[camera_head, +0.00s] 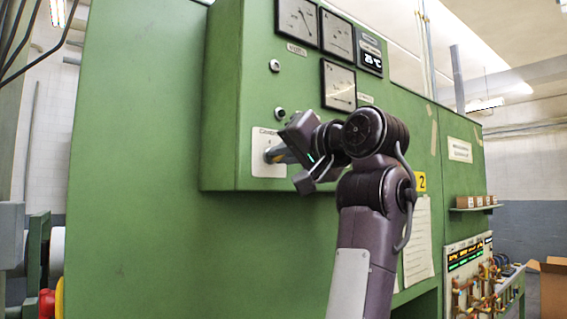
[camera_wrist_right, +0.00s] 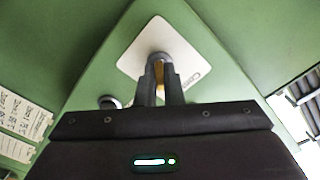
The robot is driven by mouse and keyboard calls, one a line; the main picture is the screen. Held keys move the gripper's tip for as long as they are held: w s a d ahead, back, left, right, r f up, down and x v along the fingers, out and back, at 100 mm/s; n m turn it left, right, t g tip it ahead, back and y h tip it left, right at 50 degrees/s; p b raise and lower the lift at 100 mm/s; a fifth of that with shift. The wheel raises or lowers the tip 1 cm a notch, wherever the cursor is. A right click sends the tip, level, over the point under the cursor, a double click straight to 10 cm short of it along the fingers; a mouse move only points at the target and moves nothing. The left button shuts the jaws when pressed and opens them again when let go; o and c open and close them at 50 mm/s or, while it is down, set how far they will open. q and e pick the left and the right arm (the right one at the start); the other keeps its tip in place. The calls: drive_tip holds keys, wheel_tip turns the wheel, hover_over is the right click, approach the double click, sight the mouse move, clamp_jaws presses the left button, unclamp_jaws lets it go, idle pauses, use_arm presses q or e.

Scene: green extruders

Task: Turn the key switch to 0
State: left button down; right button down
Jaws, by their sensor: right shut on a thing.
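The key switch sits on a white plate (camera_head: 259,165) low on the front of the green control box. My right gripper (camera_head: 274,155) reaches it from the right, with its fingertips at the switch. In the right wrist view the same plate (camera_wrist_right: 141,60) looks like a tilted diamond. The fingers (camera_wrist_right: 160,90) are shut on the key (camera_wrist_right: 159,72), a small yellowish piece between them at the plate's middle. The position marks are too small or hidden to read, so I cannot tell the switch's setting. My left gripper is not in view.
Above the switch are a small round knob (camera_head: 280,113), several dial gauges (camera_head: 338,87) and a temperature display (camera_head: 371,58). A shelf with small boxes (camera_head: 474,202) and a wired panel (camera_head: 468,262) are at the right.

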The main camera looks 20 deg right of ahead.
drive_tip(key=n+b, duration=0.2)
drive_tip(key=n, duration=0.2)
drive_tip(key=shift+f+n, duration=0.1)
drive_tip(key=shift+n, duration=0.2)
drive_tip(key=shift+n+b, duration=1.1)
drive_tip(key=shift+n, duration=0.8)
drive_tip(key=c, duration=1.6)
unclamp_jaws()
drive_tip(key=shift+o, duration=0.2)
